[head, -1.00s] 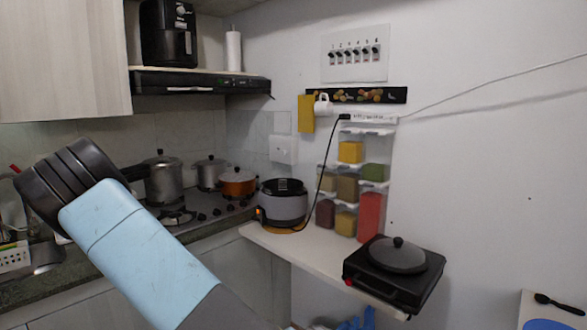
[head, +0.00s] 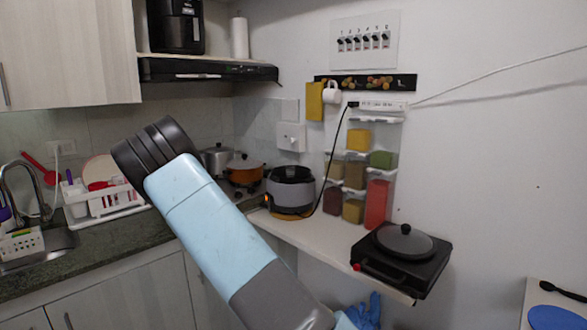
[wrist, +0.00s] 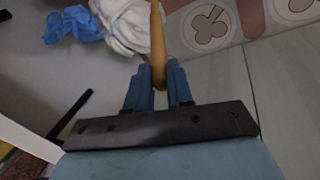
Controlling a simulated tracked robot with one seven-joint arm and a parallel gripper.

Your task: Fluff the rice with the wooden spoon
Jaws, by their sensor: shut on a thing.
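My gripper (wrist: 158,88) shows in the wrist view. Its blue fingers are closed on a slim tan wooden handle, the wooden spoon (wrist: 157,40). The spoon runs away from the fingers and leaves the top of the picture, so its far end is out of sight. The grey and black rice cooker (head: 291,189) stands on the far end of the white shelf in the head view. I cannot see any rice inside it. In the head view my arm crosses the front, and the gripper is out of sight.
A black hot plate with a lidded pan (head: 402,256) stands on the near end of the white shelf (head: 330,233). Spice dispensers (head: 355,175) hang on the wall behind. Pots (head: 240,170) stand on the stove. A dish rack (head: 105,200) and sink are left.

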